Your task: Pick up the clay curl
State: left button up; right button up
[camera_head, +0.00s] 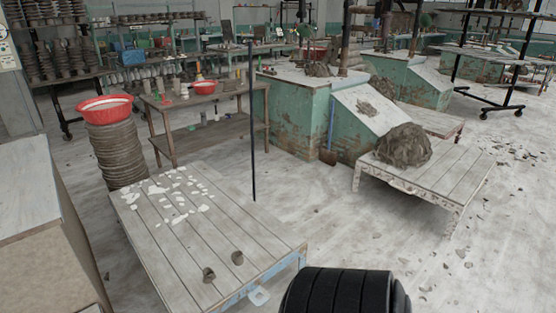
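Two small grey-brown pieces lie near the front of the low plank table (175,232). One piece (208,275) is nearer the front edge and the other piece (237,258) is a little farther back and to the right. They look like short rolled clay, but they are too small to tell which is the clay curl. They are apart from each other. Neither gripper's fingers show in this view.
White flakes (172,192) are scattered over the table's far half. A stack of round discs (116,155) with a red basin (104,108) on top stands behind it. A thin dark pole (252,130) rises by its far right side. Another low table (425,178) holds a clay mound (403,146).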

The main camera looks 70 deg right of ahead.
aim_at(239, 261)
jog(key=z, duration=1.85)
jog(key=i+l, duration=0.15)
jog(key=u, duration=0.05)
